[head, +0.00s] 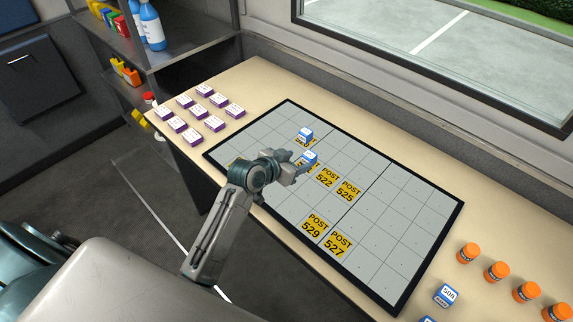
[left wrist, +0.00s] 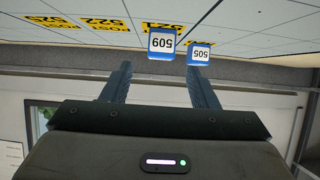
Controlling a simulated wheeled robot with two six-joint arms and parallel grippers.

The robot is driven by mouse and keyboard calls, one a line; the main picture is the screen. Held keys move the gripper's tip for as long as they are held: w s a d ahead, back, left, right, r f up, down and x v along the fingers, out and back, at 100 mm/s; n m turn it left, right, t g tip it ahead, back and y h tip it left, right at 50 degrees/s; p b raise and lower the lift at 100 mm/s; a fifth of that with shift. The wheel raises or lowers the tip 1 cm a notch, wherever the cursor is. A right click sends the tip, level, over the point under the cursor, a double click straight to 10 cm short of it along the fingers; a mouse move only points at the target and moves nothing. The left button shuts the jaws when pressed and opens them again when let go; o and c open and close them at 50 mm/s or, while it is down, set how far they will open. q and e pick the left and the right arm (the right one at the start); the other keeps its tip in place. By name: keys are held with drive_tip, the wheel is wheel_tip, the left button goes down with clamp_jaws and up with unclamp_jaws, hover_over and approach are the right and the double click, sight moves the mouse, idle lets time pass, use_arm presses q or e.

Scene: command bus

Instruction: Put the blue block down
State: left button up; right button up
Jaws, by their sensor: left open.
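A blue block with a white numbered face (head: 309,157) stands on a yellow post label on the grey gridded board (head: 395,165). My left gripper (head: 303,171) is right beside it in the head view, with its fingers toward it. In the left wrist view this block (left wrist: 162,44) shows just beyond and between the two open fingertips of my left gripper (left wrist: 161,78). I see no clear contact. A second blue block (head: 305,134) stands on another label farther back; it also shows in the left wrist view (left wrist: 199,53). My right gripper is out of view.
Labels 522 (head: 325,178), 525 (head: 348,191), 529 (head: 315,226) and 527 (head: 338,244) lie bare. Purple-and-white boxes (head: 204,90) stand left of the board. Orange-capped bottles (head: 497,271) and a blue block (head: 446,295) are at right. A window wall rises behind the table.

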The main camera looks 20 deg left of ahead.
use_arm(q)
drive_tip(key=shift+v, duration=2.35)
